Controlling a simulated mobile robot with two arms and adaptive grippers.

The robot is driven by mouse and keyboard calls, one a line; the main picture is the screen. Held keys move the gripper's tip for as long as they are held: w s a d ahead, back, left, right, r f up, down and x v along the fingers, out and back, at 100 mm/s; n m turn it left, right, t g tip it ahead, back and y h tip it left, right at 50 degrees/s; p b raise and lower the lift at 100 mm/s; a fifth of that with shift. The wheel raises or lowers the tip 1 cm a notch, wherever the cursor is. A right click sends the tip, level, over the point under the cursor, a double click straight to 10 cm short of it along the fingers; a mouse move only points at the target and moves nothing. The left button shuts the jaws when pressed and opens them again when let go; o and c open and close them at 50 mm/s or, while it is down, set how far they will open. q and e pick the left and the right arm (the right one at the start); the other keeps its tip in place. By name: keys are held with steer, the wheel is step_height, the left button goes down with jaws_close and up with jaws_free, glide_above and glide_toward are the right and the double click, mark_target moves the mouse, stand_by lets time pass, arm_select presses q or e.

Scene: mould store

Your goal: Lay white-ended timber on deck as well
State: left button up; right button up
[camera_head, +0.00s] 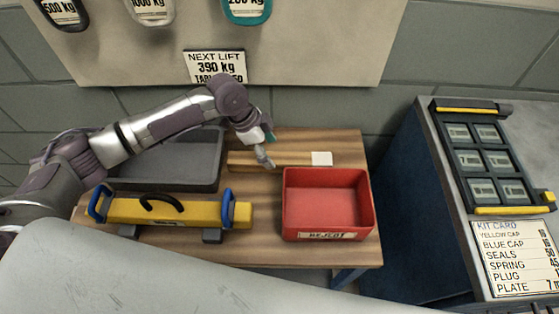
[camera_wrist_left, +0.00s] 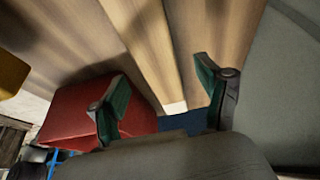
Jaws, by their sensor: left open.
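The white-ended timber (camera_head: 286,159) lies lengthwise on the wooden table top (camera_head: 310,252), behind the red bin; its white end (camera_head: 321,158) points right. My left gripper (camera_head: 266,158) is over the timber's middle, fingers pointing down. In the left wrist view the open fingers (camera_wrist_left: 162,72) stand apart with the timber (camera_wrist_left: 148,35) running between them, its white end (camera_wrist_left: 175,107) low in the picture. Whether the fingers touch it I cannot tell. No surface is clearly marked as the deck. My right gripper is not in view.
A red bin (camera_head: 288,205) marked REJECT stands right of centre. A yellow beam (camera_head: 125,211) with blue hooks and a black handle lies at the front left. A grey tray (camera_head: 205,187) is behind it. A blue-sided cabinet (camera_head: 405,210) with a black case (camera_head: 463,185) stands right.

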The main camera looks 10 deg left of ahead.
mark_target(278, 158)
arm_select(q)
steer(key=x, duration=0.5)
steer(key=shift+d, duration=0.4)
steer(key=shift+r, duration=0.1)
jaws_close()
